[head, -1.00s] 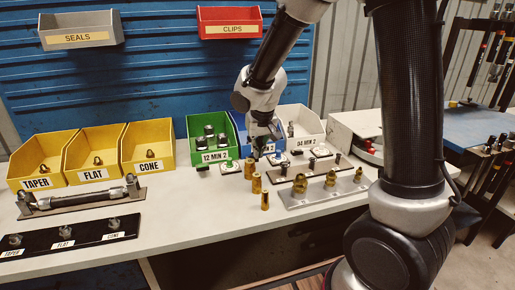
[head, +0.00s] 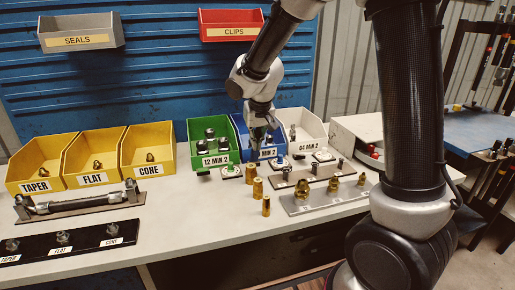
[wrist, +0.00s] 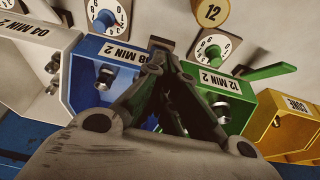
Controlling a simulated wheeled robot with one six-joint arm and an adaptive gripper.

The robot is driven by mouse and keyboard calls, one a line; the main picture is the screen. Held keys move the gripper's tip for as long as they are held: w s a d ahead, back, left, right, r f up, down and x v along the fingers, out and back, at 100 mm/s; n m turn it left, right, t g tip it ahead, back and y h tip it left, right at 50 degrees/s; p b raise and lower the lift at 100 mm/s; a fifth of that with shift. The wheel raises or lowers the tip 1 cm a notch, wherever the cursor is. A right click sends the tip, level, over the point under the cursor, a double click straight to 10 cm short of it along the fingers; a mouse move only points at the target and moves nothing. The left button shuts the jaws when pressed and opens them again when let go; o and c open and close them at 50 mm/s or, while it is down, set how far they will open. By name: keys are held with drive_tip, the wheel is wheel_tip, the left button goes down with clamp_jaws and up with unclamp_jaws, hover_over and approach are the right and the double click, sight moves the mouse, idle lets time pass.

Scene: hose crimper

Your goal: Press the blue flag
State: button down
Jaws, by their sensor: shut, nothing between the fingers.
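A green bin (head: 197,143) stands left of the blue one, with a green flag (wrist: 268,72) and dial (wrist: 214,48). A white bin (head: 311,130) stands to the right. Brass fittings (head: 250,173) and a grey fitting rack (head: 322,201) stand nearer.

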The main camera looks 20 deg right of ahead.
drive_tip(key=s+r, duration=0.4)
drive_tip(key=s, duration=0.5)
drive_tip(key=shift+s+r, duration=0.2)
drive_tip(key=shift+s, duration=0.05)
